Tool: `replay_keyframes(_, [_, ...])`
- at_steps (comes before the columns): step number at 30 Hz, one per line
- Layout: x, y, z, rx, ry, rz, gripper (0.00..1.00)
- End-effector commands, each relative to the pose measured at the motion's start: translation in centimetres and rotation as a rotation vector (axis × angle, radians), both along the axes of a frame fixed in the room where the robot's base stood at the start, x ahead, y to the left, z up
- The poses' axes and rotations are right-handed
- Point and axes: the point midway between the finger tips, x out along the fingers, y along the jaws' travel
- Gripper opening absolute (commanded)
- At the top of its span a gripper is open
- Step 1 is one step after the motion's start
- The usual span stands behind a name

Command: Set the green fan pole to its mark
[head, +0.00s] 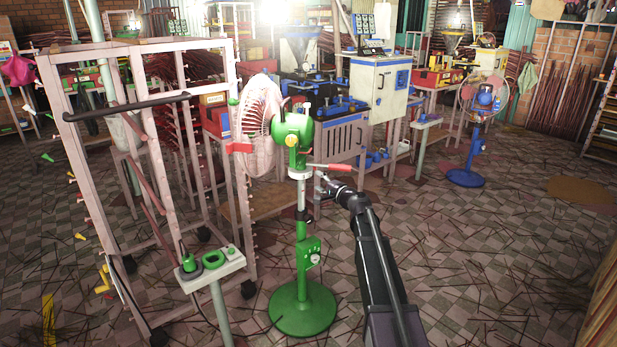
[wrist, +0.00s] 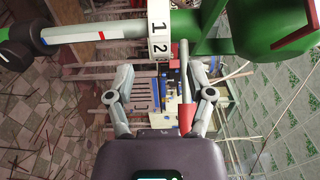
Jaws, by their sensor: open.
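The green fan (head: 292,135) stands upright on a round green base (head: 302,308). Its bare silver pole (head: 301,198) shows between the white collar (head: 300,174) and the lower green tube (head: 308,258). In the wrist view the pole (wrist: 85,32) lies sideways, with a red mark (wrist: 101,35) and a blue mark near the dark clamp end. The collar there (wrist: 158,32) reads 1 and 2. A red-handled lever (wrist: 186,115) juts from the collar between my open fingers, nearer the right one. My gripper (wrist: 163,97) is at the lever; I cannot tell whether it touches.
A pink rack (head: 140,60) stands left of the fan. A small stand with green parts (head: 212,265) is close at front left. A blue fan (head: 475,130) and machines stand behind. Thin sticks litter the floor, which is otherwise open at right.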

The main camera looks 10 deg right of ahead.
Motion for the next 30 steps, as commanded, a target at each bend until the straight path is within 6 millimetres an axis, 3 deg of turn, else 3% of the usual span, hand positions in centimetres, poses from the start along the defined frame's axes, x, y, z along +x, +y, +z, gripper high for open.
replay_keyframes(3, [1.9,0.9,0.0,0.000,0.000,0.000,0.69])
replay_keyframes(12, [4.7,2.6,0.0,0.000,0.000,0.000,0.69])
replay_keyframes(26, [5.2,2.9,0.0,0.000,0.000,-0.001,0.69])
replay_keyframes(27, [5.2,3.0,0.0,0.000,0.000,-0.001,0.63])
replay_keyframes(30, [5.2,3.0,0.0,0.000,0.000,-0.001,0.33])
